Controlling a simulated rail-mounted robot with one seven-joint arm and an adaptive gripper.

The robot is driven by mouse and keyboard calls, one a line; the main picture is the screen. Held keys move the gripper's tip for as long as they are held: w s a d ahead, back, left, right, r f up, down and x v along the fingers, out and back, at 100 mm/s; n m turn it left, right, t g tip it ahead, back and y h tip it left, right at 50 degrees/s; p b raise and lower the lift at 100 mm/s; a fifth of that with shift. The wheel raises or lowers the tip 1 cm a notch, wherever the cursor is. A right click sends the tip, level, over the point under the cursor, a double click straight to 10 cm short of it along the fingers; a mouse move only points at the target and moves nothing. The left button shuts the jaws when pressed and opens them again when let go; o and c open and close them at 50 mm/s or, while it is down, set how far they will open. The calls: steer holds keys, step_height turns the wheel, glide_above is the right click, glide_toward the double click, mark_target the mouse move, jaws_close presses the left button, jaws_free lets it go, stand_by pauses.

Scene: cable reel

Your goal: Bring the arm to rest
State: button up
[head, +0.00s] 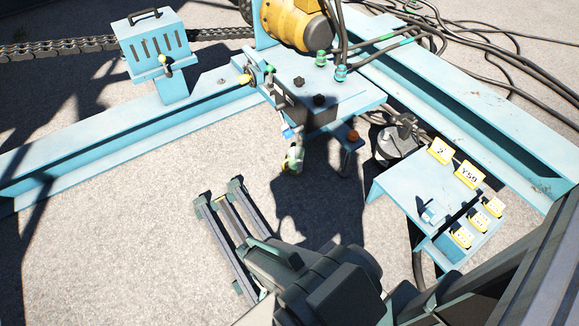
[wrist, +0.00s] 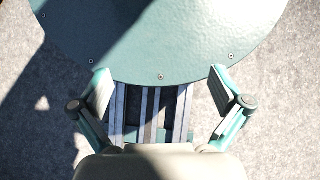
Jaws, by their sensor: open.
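My gripper (wrist: 160,82) is open in the wrist view, its two fingers wide apart at left and right. Nothing is held between them. A round teal plate (wrist: 160,35) with small screws fills the top of that view, and its lower edge reaches between the fingertips. I cannot tell whether the fingers touch it. Parallel dark and light bars show below the plate, between the fingers. In the head view my dark arm (head: 320,285) is at the lower middle. My gripper cannot be made out there.
Dark parallel rails (head: 242,232) lie beside my arm. Beyond are a blue frame (head: 110,130), a yellow motor (head: 293,22) and a slotted blue box (head: 150,45). A blue panel with yellow tags (head: 405,185) stands right. Cables (head: 480,55) lie upper right. Concrete at left is clear.

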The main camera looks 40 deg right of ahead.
steer(key=s+f+b, duration=0.1)
steer(key=s+f+g+b, duration=0.1)
steer(key=f+b, duration=0.1)
steer(key=shift+s+g, duration=0.1)
steer(key=shift+g, duration=0.2)
steer(key=shift+f, duration=0.1)
